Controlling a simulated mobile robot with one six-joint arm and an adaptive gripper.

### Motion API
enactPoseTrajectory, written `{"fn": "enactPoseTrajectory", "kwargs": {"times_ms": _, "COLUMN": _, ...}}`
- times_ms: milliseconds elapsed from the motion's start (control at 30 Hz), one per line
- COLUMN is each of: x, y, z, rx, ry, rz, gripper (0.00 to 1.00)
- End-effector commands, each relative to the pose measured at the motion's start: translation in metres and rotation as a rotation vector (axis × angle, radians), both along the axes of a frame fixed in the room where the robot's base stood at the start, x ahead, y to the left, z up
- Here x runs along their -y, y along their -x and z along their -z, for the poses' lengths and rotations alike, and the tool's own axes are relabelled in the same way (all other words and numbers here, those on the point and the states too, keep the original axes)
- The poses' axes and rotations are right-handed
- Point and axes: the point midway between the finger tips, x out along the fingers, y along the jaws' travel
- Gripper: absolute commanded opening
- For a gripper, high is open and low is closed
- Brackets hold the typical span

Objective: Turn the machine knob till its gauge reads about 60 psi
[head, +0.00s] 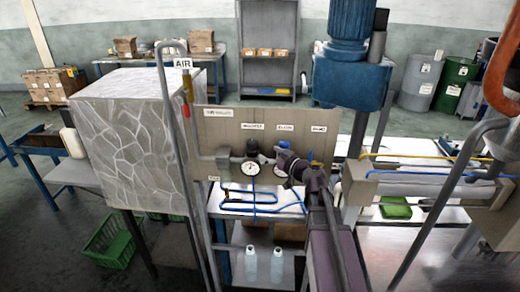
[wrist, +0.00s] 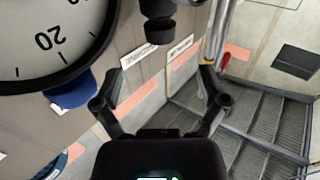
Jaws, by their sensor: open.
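A beige panel (head: 215,133) in the head view carries small labels, two round white gauges and dark knobs. The left gauge (head: 250,169) sits below a black knob (head: 252,148). The right gauge (head: 281,170) is partly covered by my gripper (head: 289,164), which is at the panel's right half. In the wrist view a large gauge (wrist: 45,40) shows upside down, with 10 and 20 visible and its needle out of sight. A black knob (wrist: 158,28) is ahead of my open, empty gripper (wrist: 158,88), apart from the fingers.
A blue knob (wrist: 74,92) sits beside the left finger in the wrist view. A large stone-patterned box (head: 135,145) stands left of the panel. A blue motor unit (head: 350,75) is at the upper right. Two clear bottles (head: 264,265) stand on the shelf below.

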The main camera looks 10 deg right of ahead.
Motion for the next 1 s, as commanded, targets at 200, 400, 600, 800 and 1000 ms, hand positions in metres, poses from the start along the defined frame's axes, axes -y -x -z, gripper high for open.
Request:
{"fn": "enactPoseTrajectory", "kwargs": {"times_ms": 200, "x": 0.012, "y": 0.02, "z": 0.0, "rx": 0.0, "ry": 0.0, "rz": 0.0, "gripper": 0.93}}
{"fn": "enactPoseTrajectory", "kwargs": {"times_ms": 400, "x": 0.015, "y": 0.025, "z": 0.0, "rx": 0.0, "ry": 0.0, "rz": -0.001, "gripper": 0.93}}
{"fn": "enactPoseTrajectory", "kwargs": {"times_ms": 600, "x": 0.015, "y": 0.024, "z": 0.0, "rx": 0.0, "ry": 0.0, "rz": -0.001, "gripper": 0.93}}
{"fn": "enactPoseTrajectory", "kwargs": {"times_ms": 800, "x": 0.015, "y": 0.022, "z": -0.001, "rx": 0.001, "ry": -0.002, "rz": 0.006, "gripper": 0.93}}
{"fn": "enactPoseTrajectory", "kwargs": {"times_ms": 1000, "x": 0.015, "y": 0.009, "z": -0.008, "rx": 0.01, "ry": -0.013, "rz": 0.064, "gripper": 0.93}}
